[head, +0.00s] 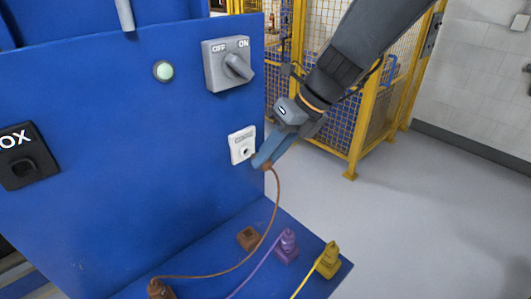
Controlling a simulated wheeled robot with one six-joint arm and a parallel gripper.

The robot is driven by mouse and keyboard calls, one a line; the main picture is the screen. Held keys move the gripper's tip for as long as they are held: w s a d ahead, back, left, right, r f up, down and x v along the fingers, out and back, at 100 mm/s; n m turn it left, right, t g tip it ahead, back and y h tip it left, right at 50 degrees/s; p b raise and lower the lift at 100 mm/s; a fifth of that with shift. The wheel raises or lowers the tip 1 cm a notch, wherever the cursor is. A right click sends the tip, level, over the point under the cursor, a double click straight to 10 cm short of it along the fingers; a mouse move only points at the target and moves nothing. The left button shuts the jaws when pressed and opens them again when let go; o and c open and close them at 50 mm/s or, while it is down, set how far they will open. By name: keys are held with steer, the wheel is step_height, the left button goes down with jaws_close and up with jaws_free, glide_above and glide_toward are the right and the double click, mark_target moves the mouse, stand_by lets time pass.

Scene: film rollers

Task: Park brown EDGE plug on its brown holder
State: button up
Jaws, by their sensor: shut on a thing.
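The brown plug (267,166) is at the tip of my gripper (262,160), its brown cable (276,205) hanging down in a curve to the shelf. My gripper is shut on the plug, beside the lower right of a white socket (236,155) on the blue panel. The jaws hide most of the plug, and I cannot tell whether it touches the socket. The brown holder (249,238) is a small block on the blue shelf, below and slightly left of my gripper. No plug stands on it.
A purple plug (288,240) and a yellow plug (329,256) stand right of the brown holder, with cables running forward. A brown cable base (160,290) is at lower left. The panel carries an OFF/ON switch (228,64) and a black box (28,158). Open floor lies right.

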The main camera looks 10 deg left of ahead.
steer(key=shift+s+d+p, duration=0.45)
steer(key=shift+s+d, duration=0.2)
steer(key=shift+d, duration=0.15)
jaws_close()
steer(key=p+v, duration=1.1)
stand_by(1.1)
steer(key=shift+f, duration=0.1)
